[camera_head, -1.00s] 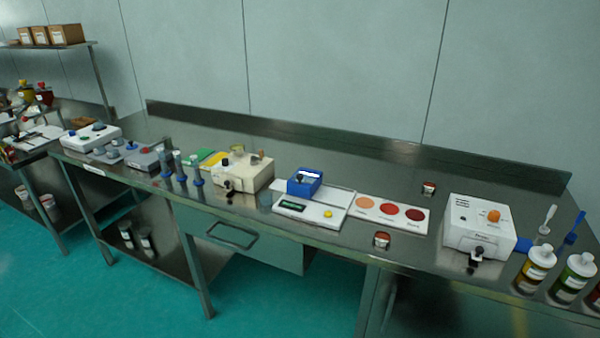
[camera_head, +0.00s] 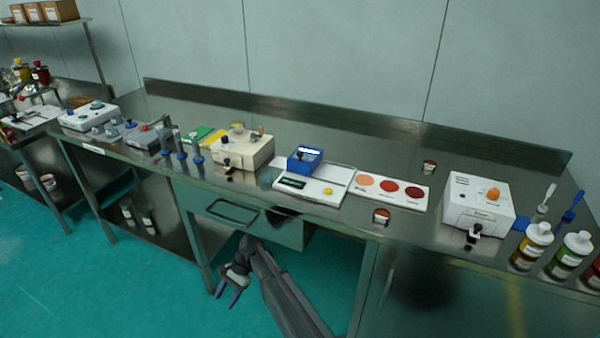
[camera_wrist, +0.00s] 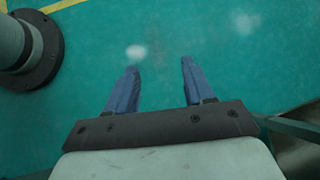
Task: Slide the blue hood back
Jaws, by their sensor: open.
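The blue hood (camera_head: 305,158) is a small box-like cover with a dark knob on its front. It sits at the back left of a white device (camera_head: 322,192) with a dark green display and a yellow button, on the steel bench. A pale flat strip runs to the right of the hood. My gripper (camera_head: 229,296) is low in front of the bench, below and left of the hood, and well apart from it. In the wrist view my gripper (camera_wrist: 155,85) is open and empty above the green floor. The hood is not in the wrist view.
The bench front edge and drawer handle (camera_head: 233,212) lie above my gripper. A cream box (camera_head: 243,150) stands left of the device. A card with red discs (camera_head: 391,190), a small jar (camera_head: 381,216) and a white box (camera_head: 478,203) stand to its right.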

